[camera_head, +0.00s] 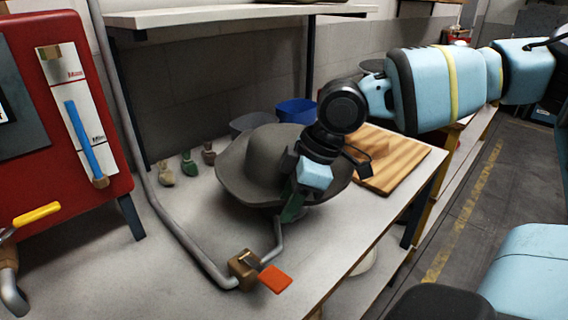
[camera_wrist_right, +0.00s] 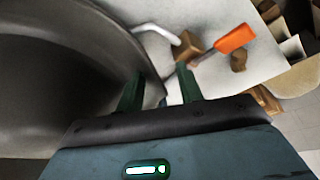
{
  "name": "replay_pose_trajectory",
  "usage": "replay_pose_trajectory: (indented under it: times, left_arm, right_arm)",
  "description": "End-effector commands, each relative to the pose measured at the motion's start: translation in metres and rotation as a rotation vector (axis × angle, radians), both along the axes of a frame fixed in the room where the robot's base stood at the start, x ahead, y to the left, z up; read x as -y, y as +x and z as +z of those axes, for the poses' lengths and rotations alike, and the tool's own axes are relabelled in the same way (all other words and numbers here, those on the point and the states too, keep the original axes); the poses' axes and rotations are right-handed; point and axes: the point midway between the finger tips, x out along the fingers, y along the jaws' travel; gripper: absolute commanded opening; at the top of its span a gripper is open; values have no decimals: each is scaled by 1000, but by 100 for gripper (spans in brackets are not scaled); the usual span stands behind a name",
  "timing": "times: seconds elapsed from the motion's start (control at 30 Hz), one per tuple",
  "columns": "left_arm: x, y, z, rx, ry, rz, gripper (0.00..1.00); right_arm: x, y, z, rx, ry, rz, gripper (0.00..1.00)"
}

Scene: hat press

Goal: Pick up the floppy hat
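The floppy hat (camera_head: 262,160) is dark grey with a wide brim and rests over the worktable in the middle of the head view. My right gripper (camera_head: 290,207) is at the hat's near right side, by the brim. In the right wrist view the hat (camera_wrist_right: 60,75) fills the left side. The fingers of my right gripper (camera_wrist_right: 160,92) stand apart there, with the brim's edge between them. I cannot tell whether either finger touches the brim. My right wrist hides part of the hat in the head view. My left gripper is not in view.
A grey pipe with a brass valve (camera_head: 243,268) and orange handle (camera_head: 275,279) lies just in front of the hat. A blue bowl (camera_head: 296,111) and wooden board (camera_head: 388,160) are behind it. A red machine (camera_head: 75,120) stands left. The table's front left is mostly clear.

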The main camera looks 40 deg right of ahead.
Motion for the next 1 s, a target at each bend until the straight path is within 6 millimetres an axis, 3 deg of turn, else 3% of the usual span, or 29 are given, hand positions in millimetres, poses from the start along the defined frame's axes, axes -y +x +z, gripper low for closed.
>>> replay_pose_trajectory:
  times: [0.23, 0.5, 1.0]
  left_arm:
    - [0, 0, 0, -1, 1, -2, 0]
    - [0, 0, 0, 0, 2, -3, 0]
    - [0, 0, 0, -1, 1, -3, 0]
  right_arm:
    - [-1, 0, -1, 1, 1, 0, 35]
    - [0, 0, -1, 1, 1, 0, 0]
    - [0, 1, 6, 4, 0, 0, 0]
